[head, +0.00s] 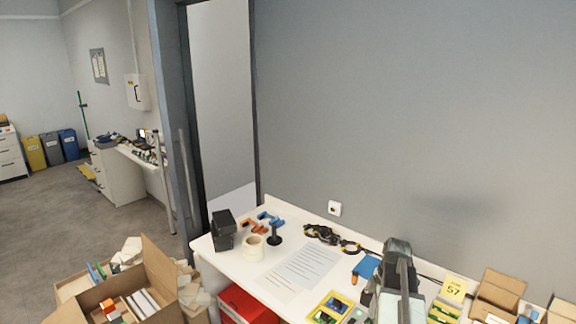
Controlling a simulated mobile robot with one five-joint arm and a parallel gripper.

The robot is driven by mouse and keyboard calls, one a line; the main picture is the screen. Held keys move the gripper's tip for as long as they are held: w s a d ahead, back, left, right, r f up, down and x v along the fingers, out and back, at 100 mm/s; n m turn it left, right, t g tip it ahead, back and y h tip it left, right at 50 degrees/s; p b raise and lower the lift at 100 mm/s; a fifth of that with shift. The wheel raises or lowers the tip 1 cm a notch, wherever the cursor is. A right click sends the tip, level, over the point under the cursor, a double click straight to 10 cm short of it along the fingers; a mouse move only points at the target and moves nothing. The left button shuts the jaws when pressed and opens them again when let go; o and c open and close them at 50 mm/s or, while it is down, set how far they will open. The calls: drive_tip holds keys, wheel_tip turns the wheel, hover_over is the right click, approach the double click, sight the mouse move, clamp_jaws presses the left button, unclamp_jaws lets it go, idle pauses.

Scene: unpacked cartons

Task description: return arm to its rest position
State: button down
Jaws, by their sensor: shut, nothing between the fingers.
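I cannot make out my gripper in the head view, so its fingers and anything near them are hidden from me. A dark grey upright shape (397,252) with a paler slanting part stands in front of the right half of the white worktable (222,262). I cannot tell whether it is a device on the table or part of my arm.
The worktable holds a black box (222,230), tape roll (253,247), orange clamp (255,226), blue clamp (270,219), goggles (322,234), papers (303,268) and a yellow tray (331,307). Open cartons (158,268) stand at lower left, a red crate (246,304) below. Floor (60,215) is clear farther left.

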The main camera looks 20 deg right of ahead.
drive_tip(key=w+a, duration=0.4)
drive_tip(key=a, duration=0.7)
drive_tip(key=w+a, duration=0.3)
drive_tip(key=a, duration=0.7)
drive_tip(key=s+a+m+h, duration=0.1)
drive_tip(key=s+a+m, duration=0.1)
drive_tip(key=a+m, duration=1)
drive_tip(key=shift+a+g, duration=0.4)
drive_tip(key=shift+a, duration=0.85)
drive_tip(key=shift+f, duration=0.1)
